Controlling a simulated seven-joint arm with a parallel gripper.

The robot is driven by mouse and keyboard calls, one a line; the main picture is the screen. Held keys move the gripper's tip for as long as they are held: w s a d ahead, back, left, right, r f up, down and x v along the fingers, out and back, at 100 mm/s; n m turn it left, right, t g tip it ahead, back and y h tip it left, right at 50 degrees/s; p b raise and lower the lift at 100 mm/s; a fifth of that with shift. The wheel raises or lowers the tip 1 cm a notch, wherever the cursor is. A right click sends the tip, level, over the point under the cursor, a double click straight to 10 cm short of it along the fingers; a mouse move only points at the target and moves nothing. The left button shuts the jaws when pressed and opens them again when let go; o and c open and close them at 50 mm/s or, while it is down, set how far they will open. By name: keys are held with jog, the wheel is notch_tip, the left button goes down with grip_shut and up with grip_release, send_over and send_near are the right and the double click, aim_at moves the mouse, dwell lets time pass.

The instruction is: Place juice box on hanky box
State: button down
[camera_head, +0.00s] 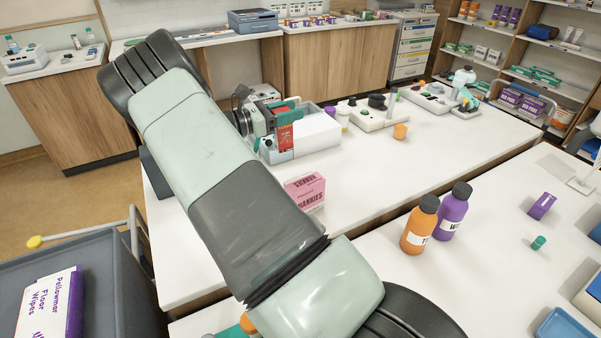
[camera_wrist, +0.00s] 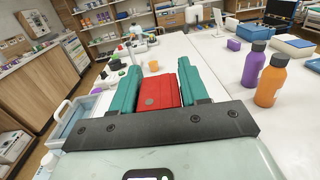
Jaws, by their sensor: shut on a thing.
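The juice box (camera_head: 285,138) is red and is held between the teal fingers of my gripper (camera_head: 279,112), above the far white counter. In the wrist view the red juice box (camera_wrist: 158,88) sits between both fingers of my gripper (camera_wrist: 158,66). The hanky box (camera_head: 306,192) is pink with dark lettering. It stands on the white counter, nearer the camera than my gripper and apart from it. I cannot make out the hanky box in the wrist view. My arm covers part of the counter to its left.
An orange bottle (camera_head: 419,226) and a purple bottle (camera_head: 453,213) stand on the near counter. An orange cup (camera_head: 400,131) is farther right. The counter right of the hanky box is clear.

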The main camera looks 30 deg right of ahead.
jog(key=s+d+r+t, duration=0.1)
jog(key=s+r, duration=0.5)
jog(key=s, duration=0.4)
notch_tip(320, 180, down, 10)
jog(key=shift+n, duration=0.3)
jog(key=shift+s+d, duration=0.1)
jog(key=c, duration=0.6)
grip_release()
jog(key=shift+o, duration=0.2)
